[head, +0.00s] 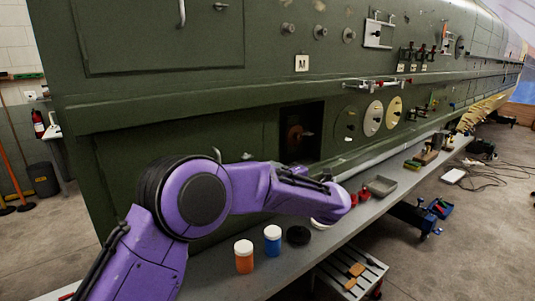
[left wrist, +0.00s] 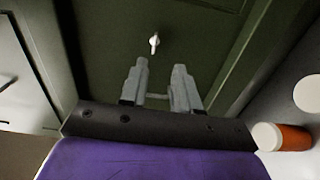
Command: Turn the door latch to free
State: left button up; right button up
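A small pale latch (left wrist: 154,42) shows on the green door panel (left wrist: 110,35) in the left wrist view. My left gripper (left wrist: 160,68) is below it in that picture, its two grey fingers apart with nothing between them. The latch lies beyond the fingertips, apart from them. In the head view my purple left arm crosses in front of the lower green panel (head: 130,150) and its fingers cannot be made out. A small pale fitting (head: 247,155) shows just above the arm; I cannot tell whether it is the same latch. My right gripper is not in view.
An orange bottle (head: 244,262) and a blue bottle (head: 272,245) with white lids stand on the grey bench (head: 210,272) below my arm. A black round item (head: 297,235) is beside them. A dark square opening (head: 300,133) lies right of the panel. A tray (head: 381,185) sits farther along.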

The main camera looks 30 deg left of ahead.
aim_at(248, 157)
pick_arm(q)
jog(key=p+x, duration=0.1)
jog(key=x, duration=0.2)
jog(key=p+x, duration=0.2)
jog(key=x, duration=0.2)
jog(key=p+x, duration=0.2)
jog(key=x, duration=0.1)
jog(key=shift+a+r, duration=0.15)
jog(key=shift+r, duration=0.15)
jog(key=shift+s+r, duration=0.2)
jog(key=shift+s, duration=0.2)
jog(key=c, duration=0.3)
jog(key=shift+s+r, duration=0.1)
jog(key=shift+s, duration=0.05)
grip_shut()
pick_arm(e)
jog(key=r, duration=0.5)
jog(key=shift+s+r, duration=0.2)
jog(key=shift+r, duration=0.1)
